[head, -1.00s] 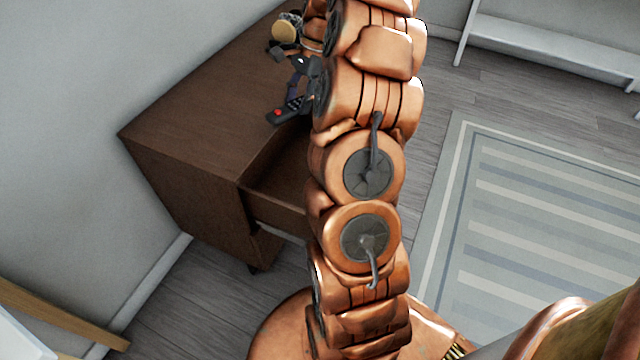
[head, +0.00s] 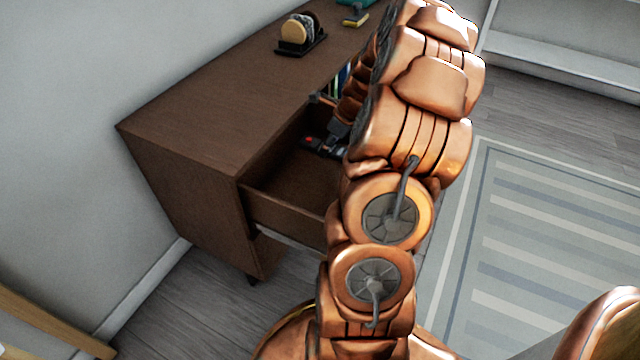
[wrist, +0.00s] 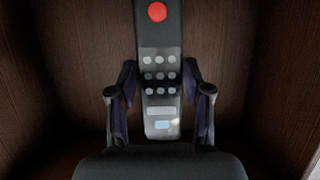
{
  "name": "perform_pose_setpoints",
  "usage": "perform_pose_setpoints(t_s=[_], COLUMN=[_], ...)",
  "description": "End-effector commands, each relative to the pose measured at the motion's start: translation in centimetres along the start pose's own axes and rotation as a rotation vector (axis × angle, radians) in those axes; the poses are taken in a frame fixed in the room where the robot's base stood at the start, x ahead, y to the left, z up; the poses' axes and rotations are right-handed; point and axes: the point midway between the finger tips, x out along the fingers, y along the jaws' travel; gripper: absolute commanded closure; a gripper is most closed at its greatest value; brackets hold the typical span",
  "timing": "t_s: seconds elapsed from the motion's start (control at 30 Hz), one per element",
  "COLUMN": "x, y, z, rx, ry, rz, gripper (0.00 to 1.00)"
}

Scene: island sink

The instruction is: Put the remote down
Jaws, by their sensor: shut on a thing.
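The black remote (wrist: 158,60) has a red button and several grey buttons. In the wrist view it lies lengthwise between the two fingers of my gripper (wrist: 160,100), which is shut on it. In the head view the remote (head: 311,141) shows partly at the open drawer (head: 275,208), inside its walls, with my gripper (head: 338,132) over it. My arm hides the rest of the remote and the right part of the drawer. I cannot tell whether the remote touches the drawer floor.
The brown cabinet (head: 200,130) has a mostly clear top. A dark holder with round pieces (head: 298,38) and a small dark item (head: 355,15) stand at its far end. A striped rug (head: 540,250) lies on the floor at the right.

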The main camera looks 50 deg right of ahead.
Motion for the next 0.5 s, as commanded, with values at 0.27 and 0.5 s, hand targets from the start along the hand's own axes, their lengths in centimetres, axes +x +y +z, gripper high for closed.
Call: perform_pose_setpoints(t_s=[0.27, 0.5], x=[3.7, 6.1], y=[0.0, 0.0], z=[-1.5, -2.5], rx=[0.008, 0.007], ry=[-0.001, -0.001], rz=[-0.001, -0.003], gripper=[0.95, 0.95])
